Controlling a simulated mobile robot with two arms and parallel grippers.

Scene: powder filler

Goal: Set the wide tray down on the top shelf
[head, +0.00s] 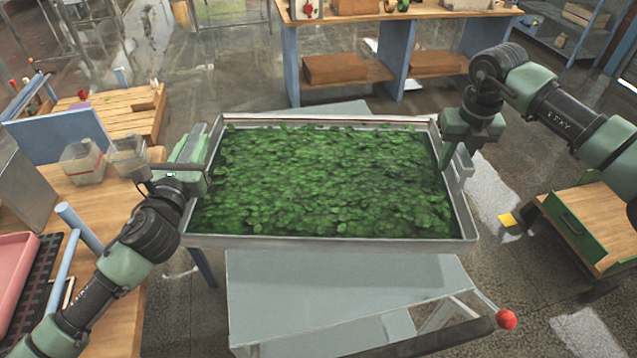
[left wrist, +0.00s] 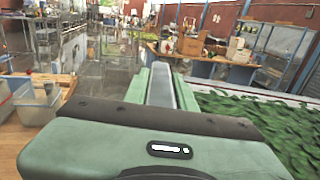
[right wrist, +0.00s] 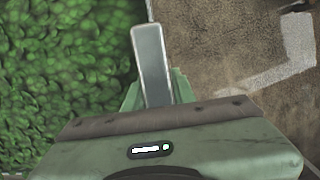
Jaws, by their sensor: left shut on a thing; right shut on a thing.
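The wide tray (head: 330,243) is a grey, shallow, rectangular tray filled with green leafy pieces. It is held roughly level over the grey top shelf (head: 345,290) of a cart; its bulk hides the shelf's middle. A gap to the shelf seems to show, but its height is hard to judge. My left gripper (head: 197,150) is shut on the tray's left end; a grey bar of the tray sits between the fingers in the left wrist view (left wrist: 161,85). My right gripper (head: 456,158) is shut on the right end, also with a grey bar between its fingers (right wrist: 152,65).
A wooden table (head: 115,300) with clear plastic containers (head: 84,162) and a pink tray (head: 14,268) is at the left. A blue-sided bench (head: 395,60) stands behind. A wooden-topped cabinet (head: 600,220) is at the right. The cart has a red-knobbed handle (head: 506,319) in front.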

